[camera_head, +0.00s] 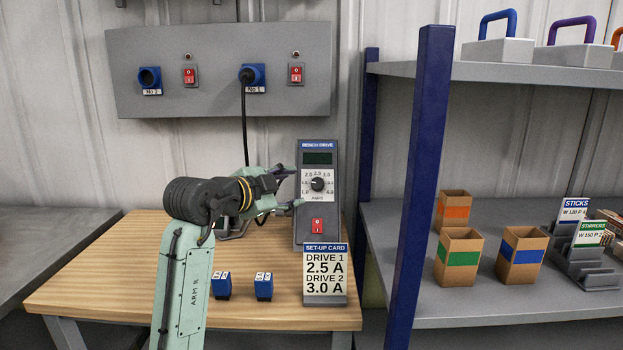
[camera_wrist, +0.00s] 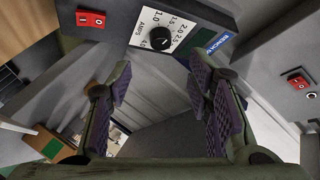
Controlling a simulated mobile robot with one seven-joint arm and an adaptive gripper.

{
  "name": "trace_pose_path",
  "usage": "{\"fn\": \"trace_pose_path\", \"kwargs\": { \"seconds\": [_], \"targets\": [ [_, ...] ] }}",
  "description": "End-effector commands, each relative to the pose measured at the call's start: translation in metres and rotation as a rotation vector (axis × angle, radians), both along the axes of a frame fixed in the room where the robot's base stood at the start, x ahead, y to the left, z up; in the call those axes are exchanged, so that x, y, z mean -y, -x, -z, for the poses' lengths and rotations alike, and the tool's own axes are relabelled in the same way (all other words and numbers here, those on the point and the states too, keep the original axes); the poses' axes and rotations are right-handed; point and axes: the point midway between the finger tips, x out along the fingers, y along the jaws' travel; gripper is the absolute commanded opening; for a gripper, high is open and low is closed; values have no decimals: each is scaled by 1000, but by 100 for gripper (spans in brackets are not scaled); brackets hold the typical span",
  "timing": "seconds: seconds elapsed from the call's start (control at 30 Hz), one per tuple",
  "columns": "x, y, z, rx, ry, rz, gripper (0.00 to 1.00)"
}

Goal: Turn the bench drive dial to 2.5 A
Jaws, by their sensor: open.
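The bench drive (camera_head: 300,222) is a grey box standing upright at the back right of the wooden bench. Its black dial (camera_head: 317,184) sits in a white scale marked from 1.0 to 4.0 amps; I cannot tell surely where its pointer stands. The dial also shows at the top of the wrist view (camera_wrist: 161,39). The display (camera_head: 318,158) above it looks dark, and a red switch (camera_head: 317,225) is below. My gripper (camera_head: 294,187) is open and empty just left of the dial, fingers apart. In the wrist view the dial lies beyond the open fingers (camera_wrist: 160,88).
A set-up card (camera_head: 325,272) reads Drive 1 2.5 A, Drive 2 3.0 A. Two blue blocks (camera_head: 221,286) (camera_head: 263,286) stand on the bench (camera_head: 120,275). A cable (camera_head: 244,125) hangs from socket No 1. A blue shelf post (camera_head: 420,180) rises to the right.

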Motion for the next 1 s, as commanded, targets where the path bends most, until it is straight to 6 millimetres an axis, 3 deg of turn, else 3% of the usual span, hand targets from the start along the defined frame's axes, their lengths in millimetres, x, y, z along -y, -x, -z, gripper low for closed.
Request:
{"fn": "trace_pose_path", "kwargs": {
  "seconds": [0.5,0.93,1.0],
  "targets": [
    [44,-72,18,1,4,-3,46],
    [49,-80,23,4,4,-5,46],
    [49,-80,22,4,3,-5,42]
  ]
}}
